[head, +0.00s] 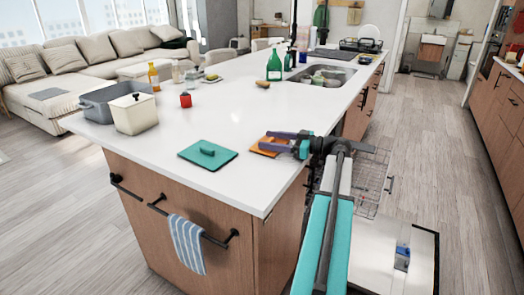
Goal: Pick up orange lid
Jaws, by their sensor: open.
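The orange lid (264,149) lies flat on the white island counter, close to its right edge. My gripper (268,142) is open, with its two purple fingers pointing left over the lid. The fingers and wrist hide part of the lid, including its right side. I cannot tell whether the fingers touch it or how high they are above it. A teal lid (207,155) with a raised handle lies on the counter to the left of the orange one.
A white box (133,114) and a grey bin (98,108) stand at the counter's left end. A red cup (185,100), a green bottle (274,67) and the sink (335,75) are farther back. A wire rack (370,178) extends right of the island. The counter's middle is clear.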

